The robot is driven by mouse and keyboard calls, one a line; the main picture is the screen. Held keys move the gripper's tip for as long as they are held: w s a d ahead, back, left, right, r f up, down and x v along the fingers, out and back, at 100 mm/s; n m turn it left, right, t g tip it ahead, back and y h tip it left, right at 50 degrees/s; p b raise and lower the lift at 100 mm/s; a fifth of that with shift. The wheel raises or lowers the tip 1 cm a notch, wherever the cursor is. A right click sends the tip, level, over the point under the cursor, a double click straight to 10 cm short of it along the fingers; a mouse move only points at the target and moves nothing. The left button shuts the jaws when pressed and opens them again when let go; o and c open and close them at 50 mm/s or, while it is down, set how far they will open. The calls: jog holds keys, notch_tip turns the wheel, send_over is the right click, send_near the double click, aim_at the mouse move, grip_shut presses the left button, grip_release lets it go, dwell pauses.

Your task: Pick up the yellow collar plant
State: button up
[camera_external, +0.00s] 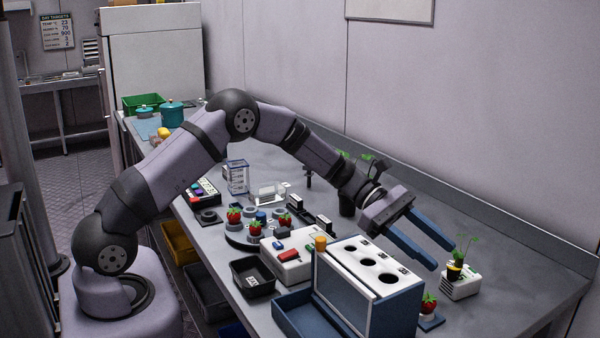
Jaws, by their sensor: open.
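The yellow collar plant (455,270) is a small green seedling with thin leafy stems and a yellow band around its base. It stands upright on a white block (462,286) at the right side of the bench. My gripper (446,257) has two long blue fingers, spread apart and empty. In this view the fingertips lie just to the left of the plant, close to its leaves. I cannot tell from this one view how far apart they are in depth or whether they touch.
A blue-and-white box (345,285) with round holes stands left of the plant. A red berry (429,303) sits on a blue pad below the fingers. A white device (287,262), a black bin (251,277) and several berries crowd the middle. The bench's right end (530,290) is clear.

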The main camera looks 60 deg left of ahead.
aim_at(451, 263)
jog(key=shift+p+x, duration=1.2)
jog(key=shift+x, duration=1.75)
jog(key=shift+a+f, duration=0.1)
jog(key=shift+f, duration=0.05)
jog(key=shift+c, duration=0.4)
grip_shut()
jog(key=shift+w, duration=0.1)
